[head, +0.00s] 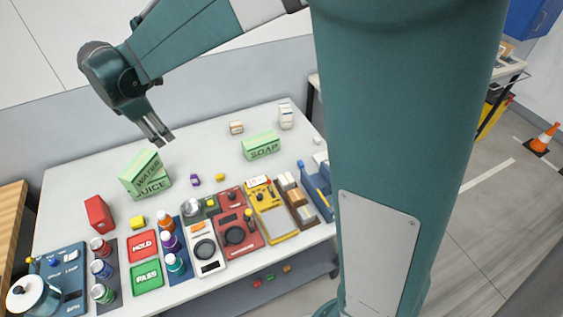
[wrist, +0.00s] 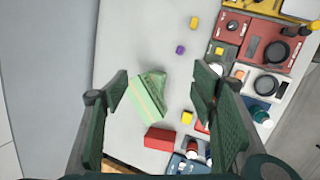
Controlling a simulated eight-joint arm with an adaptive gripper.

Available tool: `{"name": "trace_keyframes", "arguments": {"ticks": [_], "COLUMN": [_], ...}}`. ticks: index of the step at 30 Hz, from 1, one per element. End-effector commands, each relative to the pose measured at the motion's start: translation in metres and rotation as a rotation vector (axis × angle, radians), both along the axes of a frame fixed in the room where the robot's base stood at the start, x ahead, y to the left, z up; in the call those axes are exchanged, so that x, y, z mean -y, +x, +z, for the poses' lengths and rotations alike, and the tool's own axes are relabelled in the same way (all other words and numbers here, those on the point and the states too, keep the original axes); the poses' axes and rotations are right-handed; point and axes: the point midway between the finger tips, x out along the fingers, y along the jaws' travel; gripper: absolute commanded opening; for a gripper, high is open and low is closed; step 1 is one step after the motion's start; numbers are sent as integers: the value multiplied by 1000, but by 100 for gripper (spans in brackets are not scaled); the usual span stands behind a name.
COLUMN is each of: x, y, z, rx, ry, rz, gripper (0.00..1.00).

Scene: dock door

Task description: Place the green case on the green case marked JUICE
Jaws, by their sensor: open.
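A green case marked WATER (head: 147,168) sits on top of the green case marked JUICE (head: 153,187) at the left of the table. The WATER case is turned a little against the JUICE case; I cannot tell whether it lies fully flat. In the wrist view the pale green WATER case (wrist: 147,101) shows between the fingers, with part of the darker JUICE case behind it. My gripper (head: 159,136) is open and empty above and apart from the cases. It also shows in the wrist view (wrist: 160,88). A green case marked SOAP (head: 262,146) stands further right.
A red box (head: 98,214) and a yellow block (head: 136,222) are near the cases. Small purple (head: 195,180) and yellow blocks lie to the right. Bottles, HOLD and PASS pads and devices fill the front. The table's back left is clear.

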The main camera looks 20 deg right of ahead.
Motion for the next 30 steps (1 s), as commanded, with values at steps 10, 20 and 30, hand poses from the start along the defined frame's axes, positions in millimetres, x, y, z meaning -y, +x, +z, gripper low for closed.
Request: {"name": "trace_keyframes", "arguments": {"ticks": [10, 20, 30], "x": [68, 124, 173], "y": [-45, -93, -146], "z": [36, 59, 71], "rx": [65, 124, 183], "ry": [132, 261, 397], "rz": [-248, -482, -725], "gripper": [57, 57, 57]}}
